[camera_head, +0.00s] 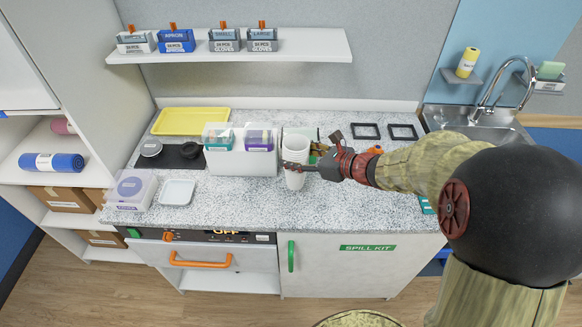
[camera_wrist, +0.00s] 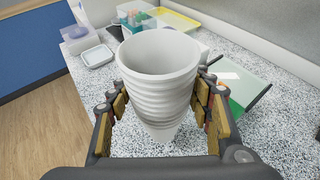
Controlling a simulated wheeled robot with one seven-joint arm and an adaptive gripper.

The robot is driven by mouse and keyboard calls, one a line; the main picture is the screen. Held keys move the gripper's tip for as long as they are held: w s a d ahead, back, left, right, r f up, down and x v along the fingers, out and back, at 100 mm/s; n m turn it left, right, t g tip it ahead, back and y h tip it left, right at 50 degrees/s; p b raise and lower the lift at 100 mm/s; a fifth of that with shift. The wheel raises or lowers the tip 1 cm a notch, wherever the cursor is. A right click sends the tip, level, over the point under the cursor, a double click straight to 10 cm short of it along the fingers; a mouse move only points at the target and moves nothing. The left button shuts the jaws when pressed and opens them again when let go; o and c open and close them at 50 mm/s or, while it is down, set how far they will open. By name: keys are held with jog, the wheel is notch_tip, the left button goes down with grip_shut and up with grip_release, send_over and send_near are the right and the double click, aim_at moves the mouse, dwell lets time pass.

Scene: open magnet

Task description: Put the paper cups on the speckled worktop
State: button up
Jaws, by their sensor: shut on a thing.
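A white stack of nested paper cups (camera_head: 296,150) is in the head view, upright over the middle of the speckled worktop (camera_head: 240,207). In the wrist view the stack (camera_wrist: 160,95) stands between the two fingers with its open top toward the camera. My gripper (camera_head: 297,165) is shut on the stack; the fingers press its sides, as the wrist view (camera_wrist: 160,105) shows. The speckled worktop (camera_wrist: 260,135) lies below the cups. Whether the stack's bottom touches the worktop I cannot tell.
A white bin of boxes (camera_head: 240,163) stands left of the cups. A yellow tray (camera_head: 191,121), a white tray (camera_head: 178,192) and a clear lidded box (camera_head: 130,190) are further left. The front worktop is clear.

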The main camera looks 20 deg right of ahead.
jog(key=w+f, duration=0.2)
jog(key=shift+w+a+f+b, duration=0.1)
jog(key=shift+a+f+b, duration=0.15)
jog(key=shift+f+b, duration=0.05)
jog(key=shift+w+f+b, duration=0.15)
jog(key=shift+f+b, duration=0.2)
jog(key=shift+f, duration=0.55)
jog(key=shift+w+f+b, duration=0.1)
jog(key=shift+f+b, duration=0.25)
jog(key=shift+f, duration=0.55)
jog(key=shift+f, duration=0.2)
jog(key=o, duration=1.2)
jog(key=shift+c, duration=0.2)
